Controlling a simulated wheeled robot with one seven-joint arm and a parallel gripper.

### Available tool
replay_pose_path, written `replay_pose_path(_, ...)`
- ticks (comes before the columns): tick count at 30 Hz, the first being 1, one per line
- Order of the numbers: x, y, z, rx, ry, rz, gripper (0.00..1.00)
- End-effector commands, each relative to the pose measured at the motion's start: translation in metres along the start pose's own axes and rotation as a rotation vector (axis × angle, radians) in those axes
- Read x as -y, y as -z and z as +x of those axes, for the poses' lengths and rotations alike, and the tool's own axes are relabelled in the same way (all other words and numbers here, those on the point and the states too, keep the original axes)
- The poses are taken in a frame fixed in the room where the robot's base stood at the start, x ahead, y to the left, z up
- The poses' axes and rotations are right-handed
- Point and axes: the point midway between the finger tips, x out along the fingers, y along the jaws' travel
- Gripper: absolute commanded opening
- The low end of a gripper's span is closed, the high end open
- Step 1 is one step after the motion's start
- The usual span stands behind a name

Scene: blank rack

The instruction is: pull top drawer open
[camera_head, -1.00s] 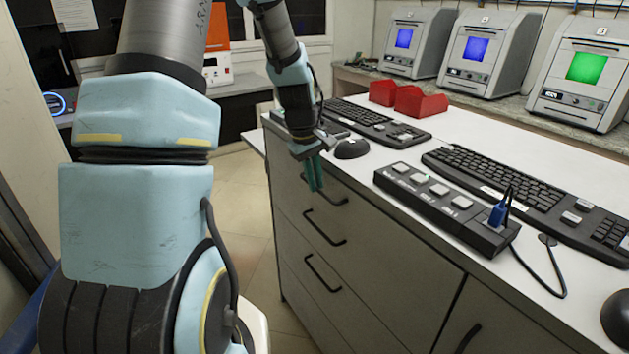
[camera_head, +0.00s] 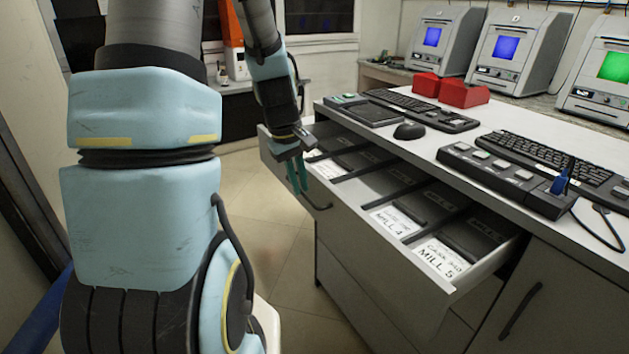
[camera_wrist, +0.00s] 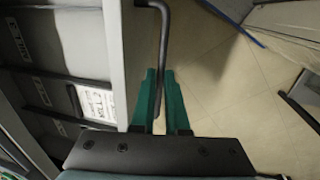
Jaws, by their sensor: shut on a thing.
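The top drawer (camera_head: 380,250) is pulled well out of the white cabinet in the head view. Inside it are dark compartments with white labels, some reading MILL 4 and MILL 5. Its black bar handle (camera_head: 318,203) is on the front face. My gripper (camera_head: 298,176) is at this handle, its green fingers pointing down. In the wrist view the black handle (camera_wrist: 163,50) runs between the two green fingers (camera_wrist: 161,100), which are shut on it. The drawer front edge (camera_wrist: 115,45) lies left of the fingers there. Part of the handle is hidden by the fingers.
The countertop (camera_head: 440,135) holds keyboards, a mouse (camera_head: 409,131), red bins (camera_head: 462,93) and a button box (camera_head: 505,178). Another cabinet handle (camera_head: 520,310) is at the lower right. Tiled floor (camera_head: 262,225) is open in front of the drawer.

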Motion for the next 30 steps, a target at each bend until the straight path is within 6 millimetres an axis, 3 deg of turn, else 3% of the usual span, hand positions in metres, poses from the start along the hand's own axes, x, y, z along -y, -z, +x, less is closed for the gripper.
replay_pose_path(9,0.029,0.001,-0.006,-0.003,-0.002,0.0,0.0)
replay_pose_path(22,0.032,0.001,-0.007,-0.003,-0.002,0.001,0.0)
replay_pose_path(23,0.032,0.001,-0.007,-0.003,-0.002,0.001,0.14)
replay_pose_path(30,0.032,0.0,-0.006,-0.002,-0.001,0.001,0.41)
